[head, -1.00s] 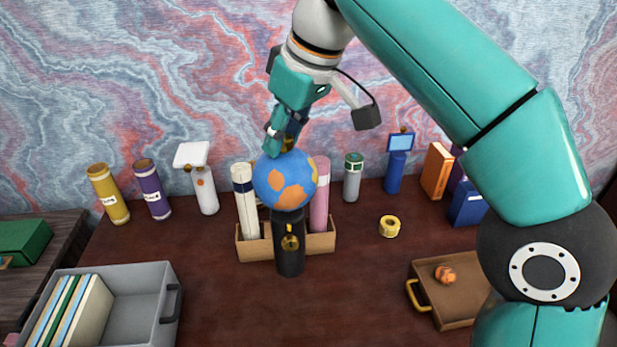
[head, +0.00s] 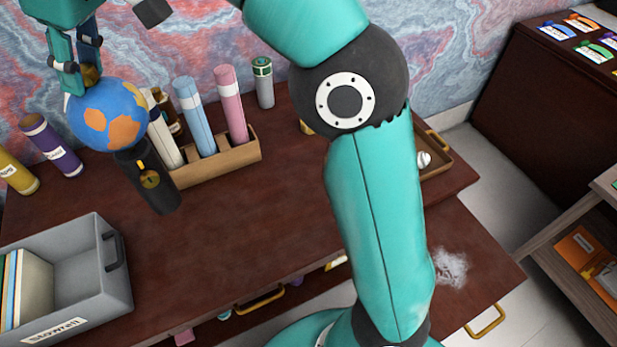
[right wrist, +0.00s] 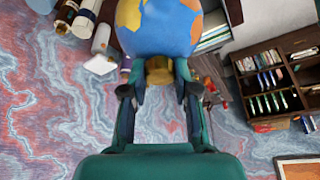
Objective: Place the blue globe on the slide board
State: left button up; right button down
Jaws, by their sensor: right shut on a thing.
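The blue globe (head: 110,112) has orange and yellow land patches and a dark cylindrical stand (head: 150,182) with a gold emblem. It is at the left of the head view, tilted in the picture, in front of the desk organiser. My right gripper (head: 88,72) is at its top, shut on the gold top knob. In the right wrist view the fingers (right wrist: 158,92) close around the knob under the globe (right wrist: 160,25). I cannot tell whether the stand touches the desk. I cannot make out a slide board. My left gripper is not in view.
A wooden organiser (head: 215,165) with tubes stands behind and right of the globe. A grey bin (head: 85,265) is at front left; purple (head: 50,147) and yellow tubes stand behind. My arm hides much of the desk's right side. A dark cabinet (head: 545,90) is far right. Mid-desk is clear.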

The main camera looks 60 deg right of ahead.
aim_at(442, 261)
jog(key=u, duration=0.5)
jog(key=k, duration=2.5)
jog(key=z, duration=0.85)
jog(key=i, duration=1)
jog(key=z, duration=0.05)
